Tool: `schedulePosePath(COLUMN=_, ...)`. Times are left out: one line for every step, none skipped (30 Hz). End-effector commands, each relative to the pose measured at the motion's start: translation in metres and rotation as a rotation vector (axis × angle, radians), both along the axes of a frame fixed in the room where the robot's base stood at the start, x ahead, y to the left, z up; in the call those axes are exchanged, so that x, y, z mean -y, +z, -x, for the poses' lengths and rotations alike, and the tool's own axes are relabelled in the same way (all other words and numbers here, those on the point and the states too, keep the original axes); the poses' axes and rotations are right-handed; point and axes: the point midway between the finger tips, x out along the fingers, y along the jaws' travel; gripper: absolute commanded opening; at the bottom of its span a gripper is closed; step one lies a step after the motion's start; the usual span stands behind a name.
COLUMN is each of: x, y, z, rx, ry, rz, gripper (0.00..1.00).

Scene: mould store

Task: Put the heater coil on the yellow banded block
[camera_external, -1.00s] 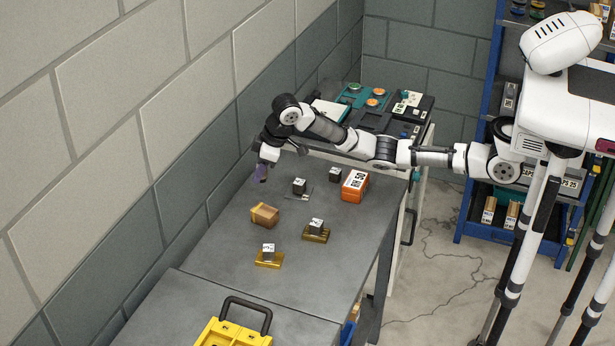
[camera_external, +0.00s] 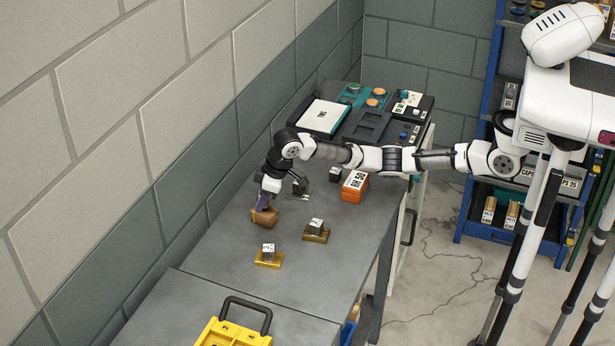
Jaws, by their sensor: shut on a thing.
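The yellow banded block (camera_external: 268,219), brown with a yellow band seen a second ago, lies on the grey table left of centre. My gripper (camera_external: 264,203) points down right above it. It is shut on a small purple thing (camera_external: 263,200), which I take to be the heater coil. The coil's lower end is at the block's top; I cannot tell whether they touch. The gripper and coil hide part of the block, and the band is hard to make out now.
Two brass-coloured blocks (camera_external: 268,264) (camera_external: 316,238) carry grey labelled cubes nearer the front. An orange box (camera_external: 354,192) and a dark cube (camera_external: 335,174) stand to the right, another dark cube (camera_external: 300,186) close behind my gripper. A yellow case (camera_external: 232,334) is at the front; teal-black equipment (camera_external: 366,127) is at the back.

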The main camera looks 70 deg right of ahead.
Motion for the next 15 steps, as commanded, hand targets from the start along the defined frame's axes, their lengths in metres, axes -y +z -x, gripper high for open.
schedulePosePath(x=-0.0002, y=-0.0013, z=0.0001, rx=0.0, ry=0.0, rz=-0.001, gripper=0.01)
schedulePosePath(x=-0.0003, y=-0.0023, z=0.0001, rx=0.0, ry=0.0, rz=-0.001, gripper=0.01)
schedulePosePath(x=-0.0002, y=-0.0033, z=0.0001, rx=-0.001, ry=0.0, rz=0.0, gripper=0.32)
schedulePosePath(x=-0.0001, y=-0.0028, z=0.0001, rx=0.0, ry=0.0, rz=0.0, gripper=0.36)
schedulePosePath(x=-0.0001, y=-0.0028, z=0.0001, rx=0.0, ry=0.0, rz=0.0, gripper=0.4)
schedulePosePath(x=-0.0001, y=-0.0027, z=0.0, rx=0.0, ry=0.0, rz=0.0, gripper=0.45)
schedulePosePath(x=-0.0001, y=-0.0027, z=0.0, rx=0.0, ry=0.0, rz=0.0, gripper=0.49)
schedulePosePath(x=-0.0001, y=-0.0027, z=0.0, rx=0.0, ry=0.0, rz=0.0, gripper=0.52)
schedulePosePath(x=-0.0001, y=-0.0026, z=0.0, rx=0.0, ry=0.0, rz=0.0, gripper=0.52)
schedulePosePath(x=0.0, y=-0.0026, z=0.0, rx=0.0, ry=0.0, rz=0.0, gripper=0.52)
schedulePosePath(x=0.0, y=-0.0026, z=0.0, rx=0.0, ry=0.0, rz=0.0, gripper=0.52)
schedulePosePath(x=0.0, y=-0.0026, z=0.0, rx=0.0, ry=0.0, rz=0.0, gripper=0.52)
schedulePosePath(x=0.0, y=-0.0026, z=0.0, rx=0.0, ry=0.0, rz=0.0, gripper=0.52)
schedulePosePath(x=0.0, y=-0.0026, z=-0.0001, rx=0.0, ry=0.0, rz=0.0, gripper=0.52)
schedulePosePath(x=0.0, y=-0.0024, z=0.0, rx=0.0, ry=0.0, rz=0.0, gripper=0.52)
